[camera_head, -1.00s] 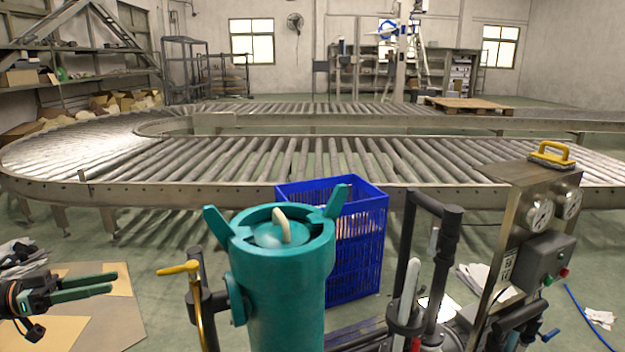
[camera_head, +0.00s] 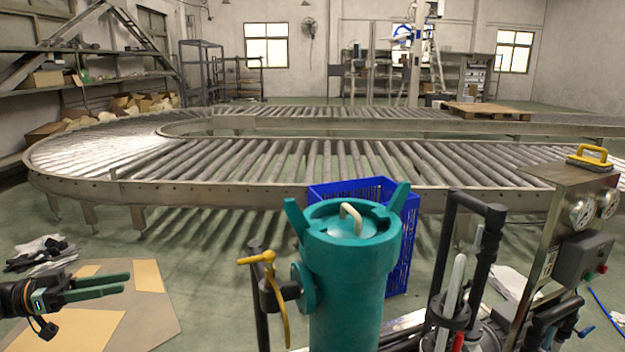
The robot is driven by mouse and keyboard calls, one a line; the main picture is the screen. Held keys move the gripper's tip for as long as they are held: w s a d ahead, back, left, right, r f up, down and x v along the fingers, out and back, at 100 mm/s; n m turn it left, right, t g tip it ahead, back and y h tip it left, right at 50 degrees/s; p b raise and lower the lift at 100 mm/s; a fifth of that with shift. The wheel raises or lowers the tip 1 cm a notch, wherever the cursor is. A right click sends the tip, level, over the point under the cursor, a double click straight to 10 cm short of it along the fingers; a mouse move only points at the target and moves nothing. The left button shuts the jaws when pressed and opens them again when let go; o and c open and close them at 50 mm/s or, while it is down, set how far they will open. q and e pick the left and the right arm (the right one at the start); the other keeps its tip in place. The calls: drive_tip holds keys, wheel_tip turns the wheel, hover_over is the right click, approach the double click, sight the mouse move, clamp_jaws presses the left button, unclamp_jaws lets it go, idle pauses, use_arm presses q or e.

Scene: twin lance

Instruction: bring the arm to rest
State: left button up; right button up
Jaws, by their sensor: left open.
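My left gripper (camera_head: 98,286) is at the lower left in the head view. Its two green fingers are apart, pointing right, with nothing between them. It shows above the floor and the cardboard sheets, clear of other things. My right gripper is not in the picture.
A teal cylinder (camera_head: 348,270) with a yellow-handled valve (camera_head: 262,258) stands front centre, right of my gripper. Behind it are a blue crate (camera_head: 405,230) and a roller conveyor (camera_head: 300,160). A gauge panel (camera_head: 560,215) stands at right. Flat cardboard (camera_head: 150,305) lies at lower left.

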use_arm(q)
drive_tip(key=s+d+f+n+t+y, duration=0.1)
drive_tip(key=d+f+t+y, duration=0.3)
drive_tip(key=f, duration=0.7)
drive_tip(key=s+d+f+n+t+y, duration=0.1)
drive_tip(key=d+f+y, duration=0.2)
drive_tip(key=d+f, duration=0.55)
drive_tip(key=s+f+m+g+y, duration=0.1)
drive_tip(key=s+f+g+y, duration=0.4)
drive_tip(key=s, duration=0.6)
drive_tip(key=s+f+m+y, duration=0.1)
drive_tip(key=s+f+y, duration=0.2)
drive_tip(key=s+f, duration=0.6)
drive_tip(key=s+d+r+n+t+h, duration=0.1)
drive_tip(key=d+r+n+h, duration=0.1)
drive_tip(key=d+n, duration=0.95)
wheel_tip(320, 180, up, 15)
drive_tip(key=s+d+m+y+p, duration=0.1)
drive_tip(key=d+m+p, duration=0.1)
drive_tip(key=p, duration=1.7)
drive_tip(key=shift+s+f+m+t, duration=0.2)
drive_tip(key=shift+s+m+t, duration=0.05)
drive_tip(key=shift+m+t, duration=0.15)
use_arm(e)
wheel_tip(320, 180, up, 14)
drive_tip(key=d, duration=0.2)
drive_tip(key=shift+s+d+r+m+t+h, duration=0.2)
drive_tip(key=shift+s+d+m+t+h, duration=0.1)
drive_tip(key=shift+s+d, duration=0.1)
